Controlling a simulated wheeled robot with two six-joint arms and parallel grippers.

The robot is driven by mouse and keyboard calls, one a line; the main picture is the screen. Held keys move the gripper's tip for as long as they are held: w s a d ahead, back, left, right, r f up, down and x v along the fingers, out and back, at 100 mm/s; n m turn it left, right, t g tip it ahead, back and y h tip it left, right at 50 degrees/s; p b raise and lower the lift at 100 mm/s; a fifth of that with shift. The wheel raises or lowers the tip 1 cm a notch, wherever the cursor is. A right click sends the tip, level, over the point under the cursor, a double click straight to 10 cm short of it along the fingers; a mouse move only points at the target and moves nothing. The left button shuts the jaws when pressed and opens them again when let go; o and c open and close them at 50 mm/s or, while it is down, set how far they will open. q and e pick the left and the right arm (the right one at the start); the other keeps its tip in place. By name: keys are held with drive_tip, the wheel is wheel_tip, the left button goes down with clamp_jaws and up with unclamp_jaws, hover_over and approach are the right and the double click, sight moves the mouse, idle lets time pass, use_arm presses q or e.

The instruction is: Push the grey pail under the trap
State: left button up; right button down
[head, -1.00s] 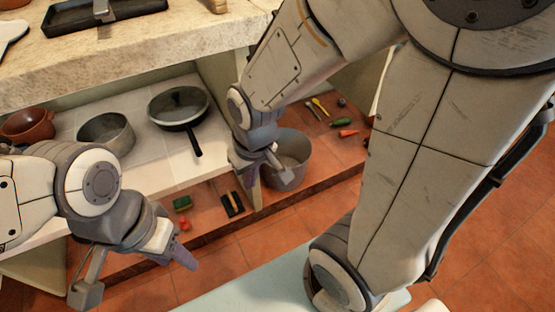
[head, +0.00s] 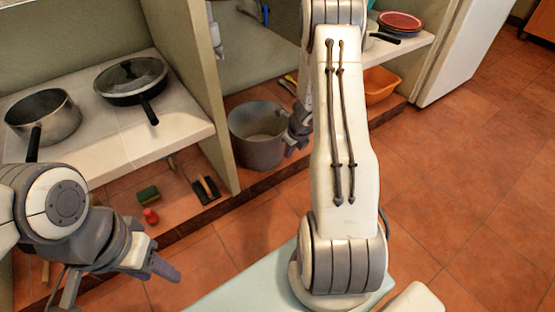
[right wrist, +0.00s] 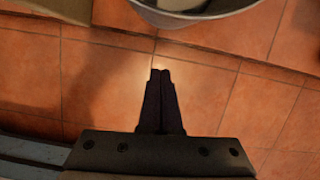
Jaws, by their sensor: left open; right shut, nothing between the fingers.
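The grey pail (head: 252,150) stands upright on the low floor of the cabinet bay, just right of the upright panel. My right gripper (head: 296,140) is at the pail's right side, partly hidden by my forearm; I cannot tell whether it touches. In the right wrist view its fingers (right wrist: 160,74) are shut and empty, with the pail's rim (right wrist: 200,20) ahead of them. My left gripper (head: 118,286) is open and empty at the lower left.
The upright panel (head: 212,100) bounds the pail's bay on the left. A sponge (head: 148,194), a red item (head: 150,216) and a brush (head: 206,188) lie left of it. The tiled floor (head: 450,170) is clear.

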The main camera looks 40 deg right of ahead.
drive_tip(key=w+f+b, duration=0.4)
drive_tip(key=w+f, duration=0.2)
drive_tip(key=f, duration=0.4)
drive_tip(key=shift+w+m, duration=0.3)
drive_tip(key=shift+w, duration=0.1)
drive_tip(key=shift+d, duration=0.1)
